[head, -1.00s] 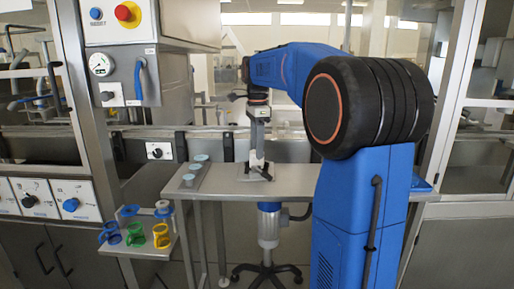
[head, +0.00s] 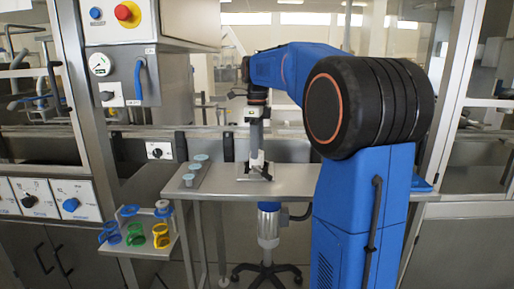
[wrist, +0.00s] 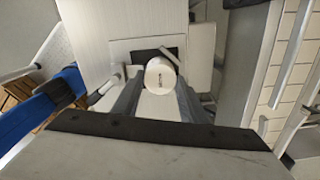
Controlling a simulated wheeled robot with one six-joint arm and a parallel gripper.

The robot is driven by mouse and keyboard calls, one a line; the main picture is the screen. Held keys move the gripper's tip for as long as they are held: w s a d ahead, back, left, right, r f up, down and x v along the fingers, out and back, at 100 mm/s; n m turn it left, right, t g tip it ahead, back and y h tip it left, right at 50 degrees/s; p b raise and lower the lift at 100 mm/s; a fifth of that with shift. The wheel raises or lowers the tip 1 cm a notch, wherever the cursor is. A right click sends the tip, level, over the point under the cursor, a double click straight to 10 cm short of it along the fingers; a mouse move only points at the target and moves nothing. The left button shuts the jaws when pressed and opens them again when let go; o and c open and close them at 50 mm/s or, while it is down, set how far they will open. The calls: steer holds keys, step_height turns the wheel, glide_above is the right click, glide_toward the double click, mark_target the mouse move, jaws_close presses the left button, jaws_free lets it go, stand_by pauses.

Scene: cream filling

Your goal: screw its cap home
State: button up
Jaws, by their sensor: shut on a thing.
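In the wrist view a round white cap (wrist: 160,74) with a small dark mark on top sits between the tips of my gripper (wrist: 158,92). The two dark fingers close on it from both sides. Below it is a pale plate-like holder with dark parts (wrist: 125,45), and whatever the cap sits on is hidden under it. In the head view my gripper (head: 257,168) points straight down, low over the steel table (head: 300,182). The cap is too small there to make out, and its thread and seating cannot be seen.
Several pale blue-topped pieces (head: 195,168) stand in a row on a strip at the table's left end. A lower side shelf (head: 145,243) holds blue, green and yellow ring-shaped items. A machine cabinet (head: 130,75) stands at the left.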

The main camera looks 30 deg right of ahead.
steer(key=shift+m, duration=0.3)
steer(key=m, duration=0.3)
steer(key=shift+m, duration=0.7)
steer(key=shift+c, duration=0.4)
steer(key=shift+m, duration=0.6)
jaws_close()
steer(key=o, duration=1)
jaws_free()
